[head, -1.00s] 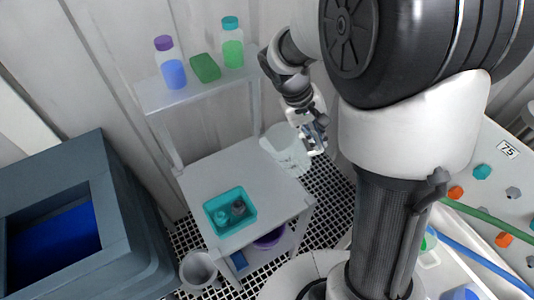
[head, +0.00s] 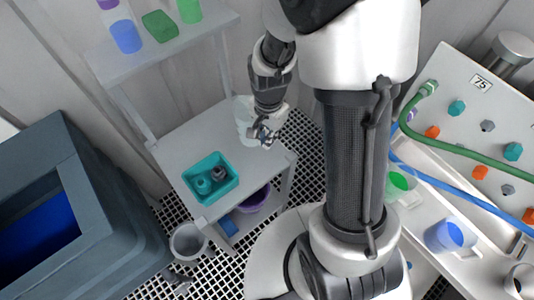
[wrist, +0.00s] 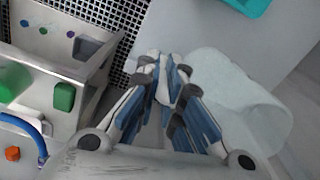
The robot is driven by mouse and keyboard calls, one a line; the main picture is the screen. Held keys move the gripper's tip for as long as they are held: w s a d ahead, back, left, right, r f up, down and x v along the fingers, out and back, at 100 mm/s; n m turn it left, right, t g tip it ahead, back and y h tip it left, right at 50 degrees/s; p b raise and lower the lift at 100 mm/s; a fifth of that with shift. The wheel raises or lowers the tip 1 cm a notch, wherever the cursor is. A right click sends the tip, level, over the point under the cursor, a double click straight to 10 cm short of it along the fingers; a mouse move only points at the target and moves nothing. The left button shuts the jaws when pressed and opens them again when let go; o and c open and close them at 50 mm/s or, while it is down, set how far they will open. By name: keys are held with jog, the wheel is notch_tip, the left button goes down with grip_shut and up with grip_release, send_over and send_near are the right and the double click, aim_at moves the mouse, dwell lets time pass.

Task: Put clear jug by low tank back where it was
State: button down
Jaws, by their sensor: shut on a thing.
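The clear jug (head: 243,117) is pale and see-through, over or on the right back part of the grey table (head: 190,137). I cannot tell whether its base touches the tabletop. My gripper (head: 264,136) is at the jug's right side and hides part of it. In the wrist view the jug (wrist: 240,95) lies right of my gripper (wrist: 168,80), whose blue-padded fingers close together at its near side. The gripped part is hidden, likely its handle or rim. A low dark grey tank (head: 110,215) with a blue inside stands at the left.
A teal tray (head: 233,185) with small items sits on the table's front left. A shelf (head: 115,68) with bottles and a green block rises behind. At right are a panel (head: 440,88) with knobs and a blue cup (head: 445,236).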

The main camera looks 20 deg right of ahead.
notch_tip(320, 180, down, 9)
jog(key=b, duration=0.2)
jog(key=shift+r, duration=0.1)
jog(key=c, duration=1.8)
grip_release()
jog(key=shift+b, duration=0.3)
jog(key=shift+o, duration=0.2)
